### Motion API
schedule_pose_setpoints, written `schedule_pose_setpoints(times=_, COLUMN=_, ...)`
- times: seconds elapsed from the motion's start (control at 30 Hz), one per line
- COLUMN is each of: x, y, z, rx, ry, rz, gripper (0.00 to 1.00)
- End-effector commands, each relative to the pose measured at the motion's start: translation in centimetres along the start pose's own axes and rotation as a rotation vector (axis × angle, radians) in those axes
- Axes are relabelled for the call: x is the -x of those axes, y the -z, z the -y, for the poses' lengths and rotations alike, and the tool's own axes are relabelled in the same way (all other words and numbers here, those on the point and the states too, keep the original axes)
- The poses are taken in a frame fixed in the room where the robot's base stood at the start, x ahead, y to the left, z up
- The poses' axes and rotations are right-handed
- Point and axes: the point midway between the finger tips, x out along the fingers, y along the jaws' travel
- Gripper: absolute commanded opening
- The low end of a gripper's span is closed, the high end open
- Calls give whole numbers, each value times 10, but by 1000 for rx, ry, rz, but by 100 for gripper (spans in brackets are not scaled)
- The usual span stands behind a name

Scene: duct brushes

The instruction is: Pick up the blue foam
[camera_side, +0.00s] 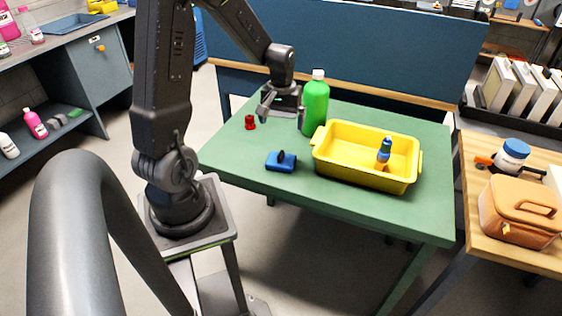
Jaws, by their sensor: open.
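My gripper (282,118) is open and empty. It points down above the back part of the table, behind the blue foam and apart from it. Its fingers are spread, with the green bottle close at their right. Nothing hides the blue foam.
A green bottle (315,103) with a white cap stands right of my gripper. A yellow tub (345,172) holds a blue and orange item (384,152). A small red object (250,122) lies to the left. The table's front is clear. A wooden table (505,251) stands at right.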

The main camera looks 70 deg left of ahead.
Motion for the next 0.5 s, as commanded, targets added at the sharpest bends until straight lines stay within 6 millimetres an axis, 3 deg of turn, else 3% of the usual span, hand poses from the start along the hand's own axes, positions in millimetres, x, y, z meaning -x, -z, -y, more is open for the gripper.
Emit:
schedule_pose_setpoints(times=0.17, x=-19, y=4, z=6, rx=26, ry=4, rz=17, gripper=100)
schedule_pose_setpoints(times=0.5, x=-80, y=3, z=6, rx=23, ry=4, rz=17, gripper=100)
